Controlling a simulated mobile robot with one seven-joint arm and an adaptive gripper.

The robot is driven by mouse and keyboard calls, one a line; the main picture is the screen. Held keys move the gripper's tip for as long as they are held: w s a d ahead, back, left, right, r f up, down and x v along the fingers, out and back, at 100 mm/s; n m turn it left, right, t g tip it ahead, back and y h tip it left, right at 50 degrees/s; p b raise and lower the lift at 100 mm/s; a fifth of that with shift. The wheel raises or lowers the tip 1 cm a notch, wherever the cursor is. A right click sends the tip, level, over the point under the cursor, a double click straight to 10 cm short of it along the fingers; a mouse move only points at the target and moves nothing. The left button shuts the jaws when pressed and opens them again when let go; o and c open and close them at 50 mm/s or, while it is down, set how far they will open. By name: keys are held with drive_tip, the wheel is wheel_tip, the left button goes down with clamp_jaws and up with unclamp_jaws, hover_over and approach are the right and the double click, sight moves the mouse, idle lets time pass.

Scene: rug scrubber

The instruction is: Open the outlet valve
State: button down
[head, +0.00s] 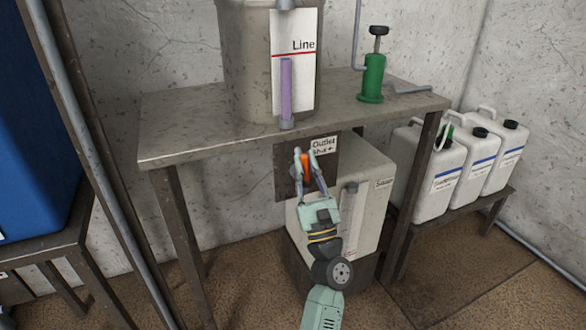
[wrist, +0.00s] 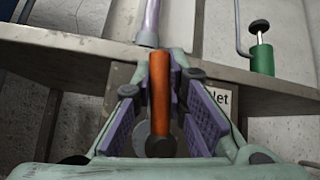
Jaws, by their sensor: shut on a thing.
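The outlet valve's orange handle (head: 305,168) is in front of a dark panel (head: 284,180) under the table edge. A label beside it begins "Outlet" (head: 323,147); part of its text is too small to read surely. In the wrist view the handle (wrist: 159,95) stands upright, with a round grey hub (wrist: 150,143) behind its lower end. My gripper (head: 306,165) is shut on the handle, one finger on each side; in the wrist view its purple pads (wrist: 162,115) flank the handle.
A metal table (head: 210,130) bears a large tank (head: 243,60) with a purple sight tube (head: 286,90) and a green hand pump (head: 372,78). A pale container (head: 360,215) stands below. White jugs (head: 455,165) are on a low bench at right; a blue container (head: 40,110) is at left.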

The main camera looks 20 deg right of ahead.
drive_tip(key=shift+d+m+g+h, duration=0.2)
drive_tip(key=shift+d+m+h, duration=0.05)
drive_tip(key=shift+m+h, duration=0.7)
drive_tip(key=shift+d+m+g+h, duration=0.2)
drive_tip(key=shift+m+h, duration=0.75)
drive_tip(key=c, duration=1.6)
unclamp_jaws()
drive_tip(key=v, duration=1.2)
